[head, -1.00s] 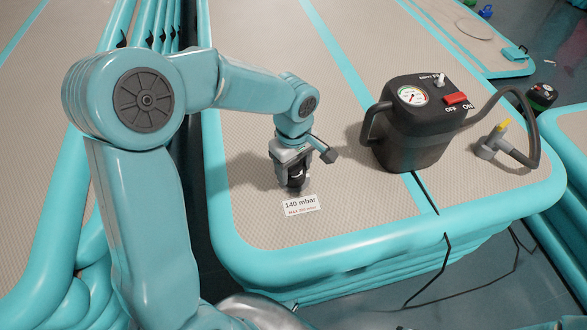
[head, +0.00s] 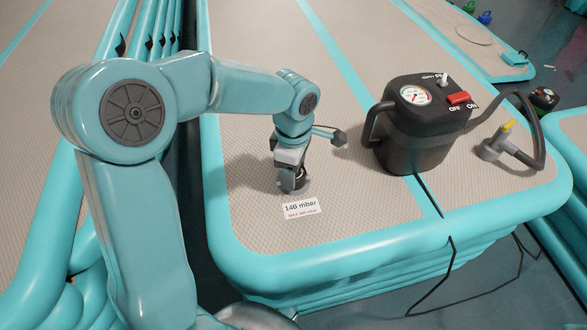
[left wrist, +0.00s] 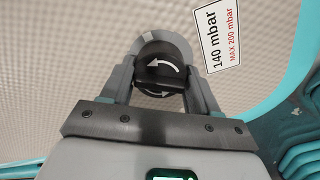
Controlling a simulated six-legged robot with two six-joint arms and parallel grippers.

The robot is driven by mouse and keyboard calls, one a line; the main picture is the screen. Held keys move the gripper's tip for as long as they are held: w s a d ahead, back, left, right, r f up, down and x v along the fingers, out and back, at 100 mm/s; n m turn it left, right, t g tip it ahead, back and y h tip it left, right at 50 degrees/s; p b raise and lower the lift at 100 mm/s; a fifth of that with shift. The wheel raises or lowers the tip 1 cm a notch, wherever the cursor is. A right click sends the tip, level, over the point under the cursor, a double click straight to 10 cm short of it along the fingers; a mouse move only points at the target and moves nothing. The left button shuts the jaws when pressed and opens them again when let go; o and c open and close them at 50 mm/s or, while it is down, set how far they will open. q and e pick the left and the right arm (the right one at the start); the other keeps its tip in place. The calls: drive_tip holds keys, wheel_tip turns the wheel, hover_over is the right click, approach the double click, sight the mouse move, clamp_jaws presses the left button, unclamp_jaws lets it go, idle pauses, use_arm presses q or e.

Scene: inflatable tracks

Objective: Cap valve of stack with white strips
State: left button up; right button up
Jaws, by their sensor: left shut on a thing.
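My left gripper (head: 292,184) reaches down to the near left corner of the mat stack (head: 258,215). In the left wrist view its two grey fingers (left wrist: 161,88) are shut on a black cap (left wrist: 162,70) with white curved arrows. The cap sits over the grey round valve ring (left wrist: 166,42) in the mat top; I cannot tell how far it is seated. In the head view the gripper mostly hides the cap. A white label (head: 301,208) reading 140 mbar lies just in front of the valve. My right gripper is not in view.
A black pump (head: 415,130) with a gauge and red switch stands right of my arm on the same stack. Its hose ends in a grey nozzle (head: 492,150) with a yellow tip. Other mat stacks lie left and far right. A dark cable hangs over the front edge.

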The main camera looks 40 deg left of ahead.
use_arm(q)
drive_tip(key=shift+f+n+b, duration=0.15)
drive_tip(key=shift+n+b, duration=0.2)
drive_tip(key=shift+n, duration=1.35)
drive_tip(key=o, duration=1.1)
wheel_tip(320, 180, up, 17)
drive_tip(key=p, duration=0.6)
drive_tip(key=shift+f, duration=0.2)
